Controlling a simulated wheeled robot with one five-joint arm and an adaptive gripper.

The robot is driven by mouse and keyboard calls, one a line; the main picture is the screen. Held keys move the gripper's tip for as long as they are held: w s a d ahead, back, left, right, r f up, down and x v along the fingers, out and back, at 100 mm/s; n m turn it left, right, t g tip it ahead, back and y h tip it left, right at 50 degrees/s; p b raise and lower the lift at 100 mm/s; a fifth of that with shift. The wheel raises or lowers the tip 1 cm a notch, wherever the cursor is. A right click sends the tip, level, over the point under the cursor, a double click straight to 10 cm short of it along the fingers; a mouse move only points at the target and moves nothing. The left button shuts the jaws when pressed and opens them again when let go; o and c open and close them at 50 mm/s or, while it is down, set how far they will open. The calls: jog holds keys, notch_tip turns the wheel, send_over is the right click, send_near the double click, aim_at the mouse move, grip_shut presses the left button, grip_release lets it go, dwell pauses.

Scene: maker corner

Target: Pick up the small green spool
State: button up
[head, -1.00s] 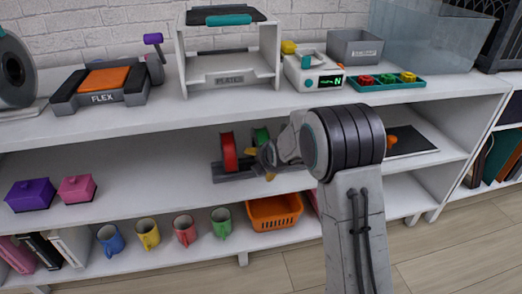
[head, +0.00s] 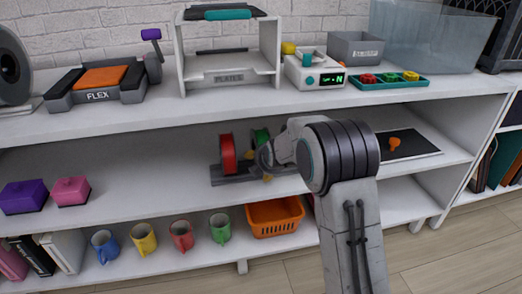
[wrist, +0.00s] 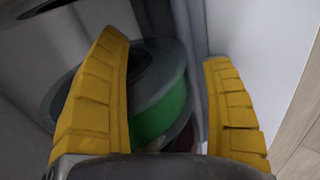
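The small green spool (head: 261,138) stands on the middle shelf in a dark holder (head: 232,179), to the right of a red spool (head: 228,155). In the wrist view the green spool (wrist: 163,116) has grey flanges and shows between my two yellow fingers. My gripper (wrist: 165,50) is open around it. The left finger overlaps the spool's flange in the picture; a gap shows at the right finger. I cannot tell whether either finger touches. In the head view my gripper (head: 266,164) is at the holder, mostly hidden by my own wrist.
The upper shelf board (head: 140,123) lies above the spools. A black mat (head: 410,146) with an orange piece (head: 395,145) lies to the right on the same shelf. An orange basket (head: 275,217) and several mugs stand below. The shelf left of the holder is clear up to a pink box (head: 71,191).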

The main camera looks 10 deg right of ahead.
jog(key=c, duration=1.1)
jog(key=shift+r, duration=0.1)
jog(key=shift+c, duration=0.4)
jog(key=shift+r, duration=0.15)
